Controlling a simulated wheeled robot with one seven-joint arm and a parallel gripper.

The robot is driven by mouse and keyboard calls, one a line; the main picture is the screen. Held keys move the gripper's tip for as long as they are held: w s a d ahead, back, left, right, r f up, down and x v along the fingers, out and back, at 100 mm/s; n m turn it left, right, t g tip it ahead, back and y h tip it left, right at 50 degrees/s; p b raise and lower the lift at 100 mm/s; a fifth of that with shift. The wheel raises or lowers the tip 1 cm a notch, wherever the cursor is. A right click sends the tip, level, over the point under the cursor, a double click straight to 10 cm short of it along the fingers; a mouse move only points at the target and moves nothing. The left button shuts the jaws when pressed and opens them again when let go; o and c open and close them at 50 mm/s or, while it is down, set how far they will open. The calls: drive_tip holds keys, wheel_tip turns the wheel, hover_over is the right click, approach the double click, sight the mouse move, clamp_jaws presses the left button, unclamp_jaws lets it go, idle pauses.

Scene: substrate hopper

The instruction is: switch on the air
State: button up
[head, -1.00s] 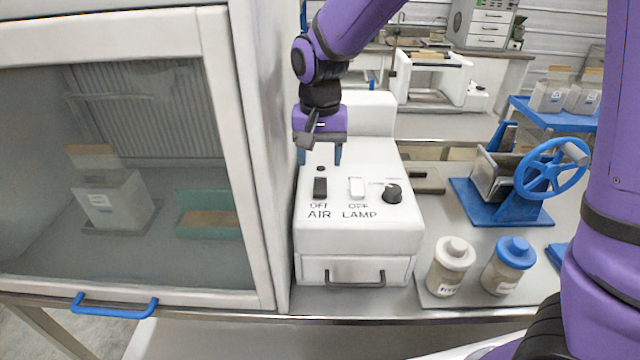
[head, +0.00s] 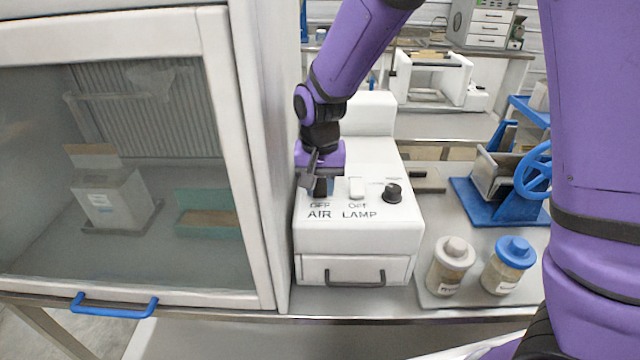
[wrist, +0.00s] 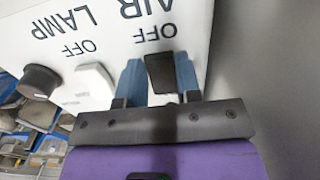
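The black AIR switch (head: 320,189) is on the top of the white control box (head: 352,240), above the printed words OFF and AIR. It also shows in the wrist view (wrist: 160,72). My gripper (head: 319,178) is low over the box at this switch. In the wrist view my gripper's blue fingers (wrist: 159,80) are apart, one on each side of the switch. I cannot tell whether they touch it. The head view mostly hides the fingertips behind the gripper body.
The white LAMP switch (head: 357,187) and a black knob (head: 392,193) sit just right of the AIR switch. The glass-fronted cabinet (head: 215,150) stands close on the left. Two jars (head: 452,265) and a blue hand-wheel device (head: 510,195) are to the right.

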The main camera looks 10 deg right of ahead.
drive_tip(key=shift+c, duration=1.4)
drive_tip(key=shift+w+d+g, duration=0.1)
drive_tip(key=shift+w+g, duration=0.2)
drive_tip(key=shift+g, duration=0.7)
drive_tip(key=shift+w+r+g+y, duration=0.1)
drive_tip(key=shift+g+y, duration=0.1)
drive_tip(key=shift+g, duration=0.45)
drive_tip(key=shift+w+r+g+y, duration=0.1)
drive_tip(key=shift+g+y, duration=0.1)
drive_tip(key=shift+g, duration=0.45)
drive_tip(key=o, duration=0.9)
